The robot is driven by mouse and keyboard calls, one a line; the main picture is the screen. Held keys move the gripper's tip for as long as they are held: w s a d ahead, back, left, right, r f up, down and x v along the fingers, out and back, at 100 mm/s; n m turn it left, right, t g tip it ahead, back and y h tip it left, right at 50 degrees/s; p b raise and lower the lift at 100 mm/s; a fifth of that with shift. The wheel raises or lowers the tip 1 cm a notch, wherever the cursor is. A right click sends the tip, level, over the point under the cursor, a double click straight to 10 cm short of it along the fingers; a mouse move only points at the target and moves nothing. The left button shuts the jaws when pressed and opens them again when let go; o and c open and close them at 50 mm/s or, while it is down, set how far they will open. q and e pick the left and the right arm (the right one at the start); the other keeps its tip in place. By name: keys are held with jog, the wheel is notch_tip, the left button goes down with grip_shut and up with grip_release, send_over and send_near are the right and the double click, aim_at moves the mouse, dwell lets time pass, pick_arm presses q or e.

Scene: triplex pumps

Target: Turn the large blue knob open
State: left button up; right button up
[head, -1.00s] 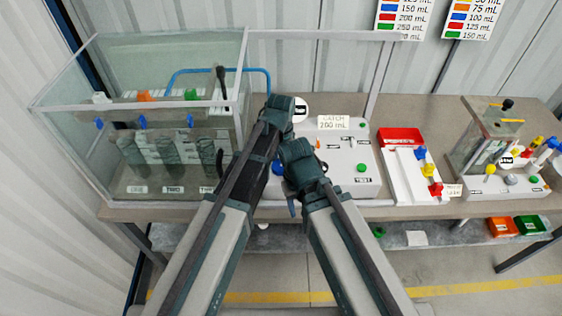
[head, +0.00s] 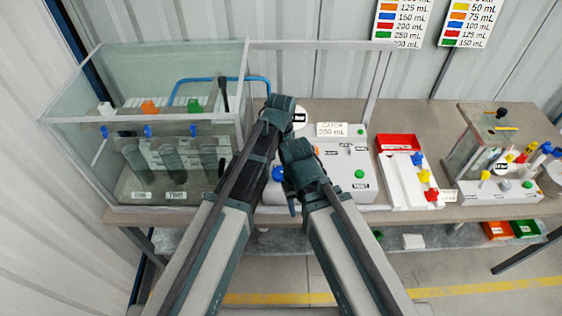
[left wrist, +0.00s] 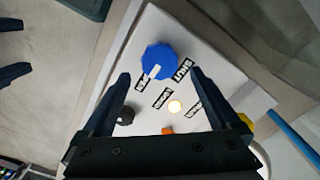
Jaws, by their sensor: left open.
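The large blue knob (left wrist: 159,62) has a white pointer mark and sits on a sloping white panel (left wrist: 215,60) with black and white labels. In the head view the blue knob (head: 277,174) shows beside my arms at the panel's left end. My left gripper (left wrist: 161,76) is open and empty, with its fingertips on either side of the knob in the picture. I cannot tell the gap in depth; no contact shows. In the head view its fingers are hidden behind my arms. Two dark fingers of my right gripper (left wrist: 24,47) show apart at the left edge of the left wrist view.
A glass tank (head: 165,90) stands left. A white tray (head: 400,190) and a smaller clear tank (head: 480,135) stand right.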

notch_tip(320, 180, up, 10)
jog(key=p, duration=0.9)
jog(key=shift+r, duration=0.15)
